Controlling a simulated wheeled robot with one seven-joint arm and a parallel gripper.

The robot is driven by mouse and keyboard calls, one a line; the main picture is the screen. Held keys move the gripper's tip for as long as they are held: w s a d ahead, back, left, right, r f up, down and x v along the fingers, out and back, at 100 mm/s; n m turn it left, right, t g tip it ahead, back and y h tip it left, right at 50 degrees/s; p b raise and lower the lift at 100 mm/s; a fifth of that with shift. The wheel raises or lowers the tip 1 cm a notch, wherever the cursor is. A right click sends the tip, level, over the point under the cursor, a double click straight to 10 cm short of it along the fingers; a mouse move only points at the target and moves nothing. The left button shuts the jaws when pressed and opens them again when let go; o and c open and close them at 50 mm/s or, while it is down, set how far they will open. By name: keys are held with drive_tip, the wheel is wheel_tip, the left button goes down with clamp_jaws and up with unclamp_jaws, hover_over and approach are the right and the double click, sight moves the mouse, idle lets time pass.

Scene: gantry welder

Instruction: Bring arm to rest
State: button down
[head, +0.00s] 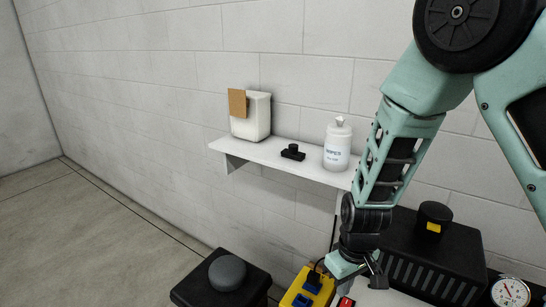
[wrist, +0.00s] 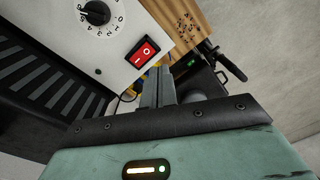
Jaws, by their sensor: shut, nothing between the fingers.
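My arm reaches down from the upper right in the head view, bent at the elbow. My gripper (head: 374,276) points down near a machine with a white panel, at the bottom of the view. In the wrist view the two grey fingers of my gripper (wrist: 158,84) are together, with nothing between them. Beyond them is the white panel (wrist: 75,30) with a black dial (wrist: 97,13) and a red rocker switch (wrist: 143,52). The fingertips appear close to the panel's edge; I cannot tell whether they touch anything.
A wall shelf (head: 265,150) holds a white bin (head: 257,118), a small black object (head: 293,152) and a white bottle (head: 337,146). Below are a yellow box (head: 303,291), a black vented housing (head: 440,262), a gauge (head: 510,292) and a black pedestal (head: 200,287). The left floor is clear.

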drive_tip(key=s+a+r+n+b, duration=0.1)
drive_tip(key=s+a+r+b, duration=0.1)
drive_tip(key=s+r, duration=0.5)
drive_tip(key=s+a+r+n+b, duration=0.1)
drive_tip(key=s+a+r, duration=0.1)
drive_tip(key=s+r, duration=0.5)
drive_tip(key=s, duration=0.4)
drive_tip(key=shift+s+a+r+n+b, duration=0.15)
drive_tip(key=shift+s+r+n+b, duration=0.1)
drive_tip(key=shift+s+n+b, duration=0.15)
drive_tip(key=shift+w, duration=0.1)
drive_tip(key=w+d+f+m+p, duration=0.1)
drive_tip(key=w+d+f+m, duration=0.1)
drive_tip(key=w+m, duration=0.3)
drive_tip(key=w+d+f+m, duration=0.3)
drive_tip(key=w+f+m, duration=0.1)
drive_tip(key=w, duration=0.5)
drive_tip(key=w+d+f+m+p, duration=0.1)
drive_tip(key=w+d+f+m, duration=0.2)
drive_tip(key=w+m, duration=0.3)
drive_tip(key=shift+w+h+p, duration=0.3)
drive_tip(key=shift+w, duration=0.8)
drive_tip(key=shift+d+f, duration=0.1)
drive_tip(key=shift+f, duration=0.05)
